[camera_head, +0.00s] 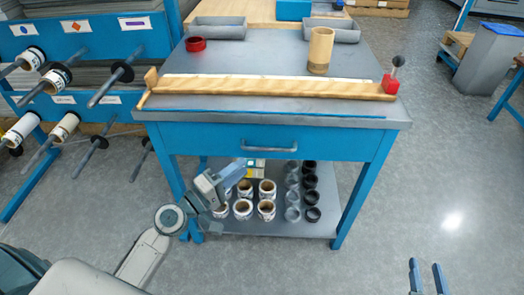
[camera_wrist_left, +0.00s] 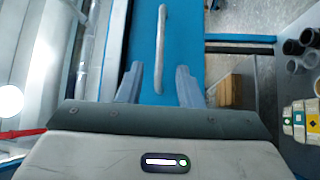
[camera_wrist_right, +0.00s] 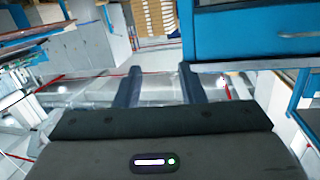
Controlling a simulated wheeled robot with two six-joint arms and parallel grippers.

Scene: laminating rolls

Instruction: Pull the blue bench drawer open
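The blue bench drawer (camera_head: 220,139) is closed under the grey bench top, with a grey bar handle (camera_head: 268,148) across its front. In the left wrist view the handle (camera_wrist_left: 161,45) stands upright in the picture, ahead of and between my finger tips, apart from them. My left gripper (camera_head: 254,166) is open and empty, just below and left of the handle in the head view. My right gripper (camera_head: 427,265) is open and empty at the lower right of the head view, away from the bench. The right wrist view also shows its parted fingers (camera_wrist_right: 163,75).
The bench top holds a wooden bar (camera_head: 270,88), a red ring (camera_head: 195,44), a cardboard tube (camera_head: 320,50) and grey trays (camera_head: 218,28). The lower shelf (camera_head: 275,224) carries several rolls and cups. A roll rack (camera_head: 75,48) stands left. The floor (camera_head: 440,170) at right is clear.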

